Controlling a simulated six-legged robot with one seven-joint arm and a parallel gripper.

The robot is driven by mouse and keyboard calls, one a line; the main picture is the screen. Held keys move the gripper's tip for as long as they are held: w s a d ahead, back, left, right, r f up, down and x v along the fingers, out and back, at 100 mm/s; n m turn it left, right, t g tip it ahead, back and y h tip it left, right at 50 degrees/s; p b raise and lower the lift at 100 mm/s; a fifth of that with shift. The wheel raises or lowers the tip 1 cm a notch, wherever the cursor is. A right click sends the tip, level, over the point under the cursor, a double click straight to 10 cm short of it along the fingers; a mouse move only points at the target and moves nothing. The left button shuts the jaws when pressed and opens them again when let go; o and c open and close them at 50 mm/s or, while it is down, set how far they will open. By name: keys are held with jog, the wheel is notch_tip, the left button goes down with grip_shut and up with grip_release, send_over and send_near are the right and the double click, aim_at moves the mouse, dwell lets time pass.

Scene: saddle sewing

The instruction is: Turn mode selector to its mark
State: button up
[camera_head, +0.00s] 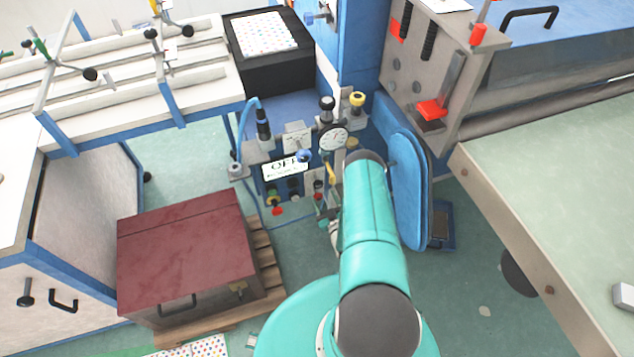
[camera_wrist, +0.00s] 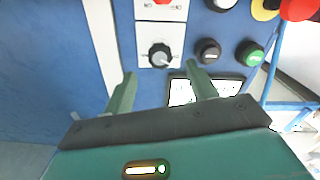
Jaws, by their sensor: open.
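The mode selector (camera_wrist: 160,55) looks like a black round knob on a white plate with small markings, in the upper middle of the wrist view. A pale pointer on it seems to point down and right; the mark itself is too small to read. My gripper (camera_wrist: 160,84) is open and empty, its two green fingers apart. The knob lies beyond the fingertips and between them in the picture, with no contact visible. In the head view my arm hides the gripper, and I cannot pick out the selector surely on the control panel (camera_head: 284,168).
Beside the selector are a black knob (camera_wrist: 208,50) and a green button (camera_wrist: 249,52). A bright display (camera_wrist: 182,92) lies below, partly behind a finger. In the head view, a gauge (camera_head: 333,138) tops the panel, a blue padded board (camera_head: 408,190) stands right and a maroon box (camera_head: 185,255) left.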

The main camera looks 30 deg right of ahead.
aim_at(319, 186)
jog(key=x, duration=0.8)
jog(key=shift+w, duration=0.3)
jog(key=shift+c, duration=0.3)
jog(key=c, duration=0.9)
